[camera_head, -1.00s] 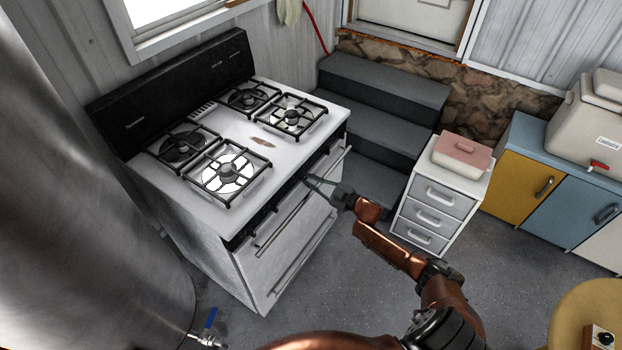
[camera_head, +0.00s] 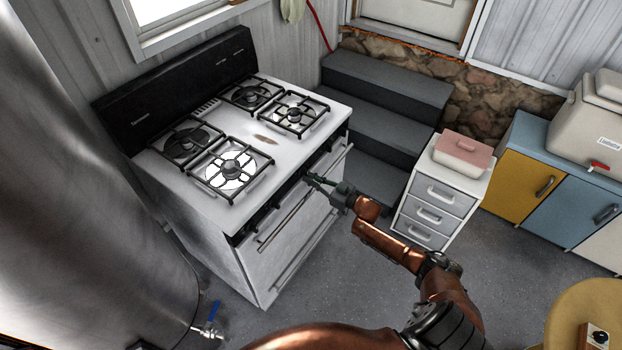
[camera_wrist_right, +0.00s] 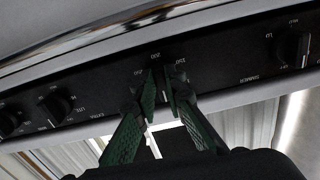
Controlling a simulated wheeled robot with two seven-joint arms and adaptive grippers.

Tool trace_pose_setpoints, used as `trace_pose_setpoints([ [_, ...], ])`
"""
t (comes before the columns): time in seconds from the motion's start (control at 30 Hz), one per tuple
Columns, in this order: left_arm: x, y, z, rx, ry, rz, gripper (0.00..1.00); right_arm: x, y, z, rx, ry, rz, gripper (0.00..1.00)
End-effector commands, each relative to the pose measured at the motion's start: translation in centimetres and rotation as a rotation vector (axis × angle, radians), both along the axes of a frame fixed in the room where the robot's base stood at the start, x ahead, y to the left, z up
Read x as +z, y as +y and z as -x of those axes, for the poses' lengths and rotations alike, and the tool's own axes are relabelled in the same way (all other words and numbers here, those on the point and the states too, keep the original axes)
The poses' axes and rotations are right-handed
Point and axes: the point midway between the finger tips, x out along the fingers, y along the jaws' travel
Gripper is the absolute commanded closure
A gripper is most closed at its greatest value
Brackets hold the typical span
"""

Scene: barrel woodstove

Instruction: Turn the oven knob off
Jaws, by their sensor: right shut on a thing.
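The white stove (camera_head: 270,145) stands at the left in the head view, with its dark knob panel along the front top edge. My right gripper (camera_head: 313,180) is at that panel, near its middle. In the right wrist view my right gripper (camera_wrist_right: 162,80) is shut on the oven knob, between the printed numbers 150, 200 and 250. The fingers cover the knob, so its pointer cannot be read. Another knob (camera_wrist_right: 291,47) is to the right, and further knobs (camera_wrist_right: 55,106) are to the left. My left gripper is not in view.
The oven door handle (camera_head: 300,212) runs just below the panel, close to my right gripper. A white drawer unit (camera_head: 440,200) stands to the right, dark steps (camera_head: 385,95) behind. A large metal cylinder (camera_head: 90,190) fills the left side. Floor between is clear.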

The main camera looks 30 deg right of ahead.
Motion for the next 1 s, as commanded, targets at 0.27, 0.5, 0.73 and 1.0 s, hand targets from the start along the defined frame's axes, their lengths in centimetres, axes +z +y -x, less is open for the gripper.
trace_pose_setpoints([
  [0.27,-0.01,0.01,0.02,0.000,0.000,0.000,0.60,-0.25,-0.12,0.09,-0.003,0.006,-0.003,1.00],
  [0.5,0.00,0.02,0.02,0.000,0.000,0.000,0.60,-0.19,-0.06,0.06,-0.001,0.004,-0.003,0.78],
  [0.73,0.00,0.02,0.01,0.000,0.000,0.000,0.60,-0.10,0.03,0.01,0.000,0.003,-0.002,0.72],
  [1.0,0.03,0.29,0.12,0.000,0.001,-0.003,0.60,-0.16,-0.43,0.96,-0.001,0.003,-0.002,0.72],
])
